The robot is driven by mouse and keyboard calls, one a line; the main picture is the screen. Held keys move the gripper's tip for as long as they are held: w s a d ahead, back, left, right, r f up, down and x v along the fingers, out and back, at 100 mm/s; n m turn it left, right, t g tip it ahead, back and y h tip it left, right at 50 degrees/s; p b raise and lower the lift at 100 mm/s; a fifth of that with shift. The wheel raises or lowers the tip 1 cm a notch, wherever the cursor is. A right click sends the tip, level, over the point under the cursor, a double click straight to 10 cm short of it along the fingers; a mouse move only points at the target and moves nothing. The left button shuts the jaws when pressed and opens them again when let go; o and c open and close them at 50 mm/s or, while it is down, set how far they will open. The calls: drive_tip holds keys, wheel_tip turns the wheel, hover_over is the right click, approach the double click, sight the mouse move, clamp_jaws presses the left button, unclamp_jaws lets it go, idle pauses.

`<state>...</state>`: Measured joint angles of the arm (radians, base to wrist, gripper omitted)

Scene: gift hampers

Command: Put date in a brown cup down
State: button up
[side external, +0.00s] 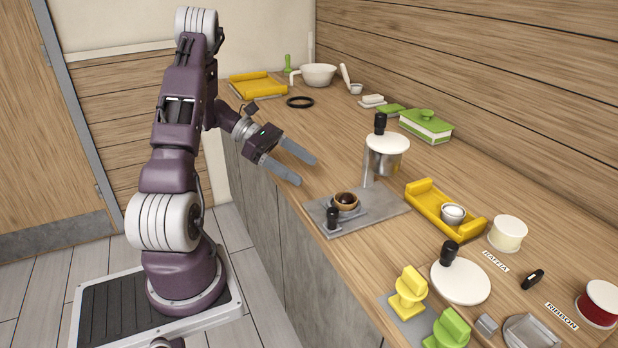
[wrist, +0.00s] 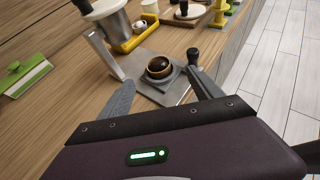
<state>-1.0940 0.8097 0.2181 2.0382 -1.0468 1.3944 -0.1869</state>
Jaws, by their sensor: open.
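The brown cup (side external: 346,201) stands upright on a grey metal plate (side external: 375,215) near the counter's front edge. Something dark and round, likely the date (wrist: 158,67), sits inside the cup. The cup also shows in the wrist view (wrist: 164,78), ahead of and between my fingertips. My gripper (side external: 307,170) is open and empty, its two grey fingers wide apart. It is in the air to the left of the cup in the side view, not touching it.
A black-knobbed post (side external: 333,218) stands beside the cup on the plate. Behind it is a metal pot (side external: 386,160) with a white lid. A yellow tray (side external: 430,212) holds a small white cup (side external: 453,214). The counter left of the pot is clear up to a black ring (side external: 300,102).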

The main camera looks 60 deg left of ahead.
drive_tip(key=s+d+r+m+g+y, duration=0.1)
drive_tip(key=d+r+m+g, duration=0.2)
drive_tip(key=d+r+m, duration=0.35)
drive_tip(key=d+r+m+g, duration=0.3)
drive_tip(key=d+m, duration=0.1)
drive_tip(key=d, duration=0.6)
drive_tip(key=s+d+r+m+t+y, duration=0.2)
drive_tip(key=s+d+r+m+y, duration=0.3)
drive_tip(key=s+m, duration=0.9)
drive_tip(key=d+m+y, duration=0.2)
drive_tip(key=d+y, duration=0.1)
drive_tip(key=d, duration=0.1)
drive_tip(key=shift+d+t, duration=0.3)
drive_tip(key=shift+t, duration=0.1)
drive_tip(key=shift+w, duration=0.1)
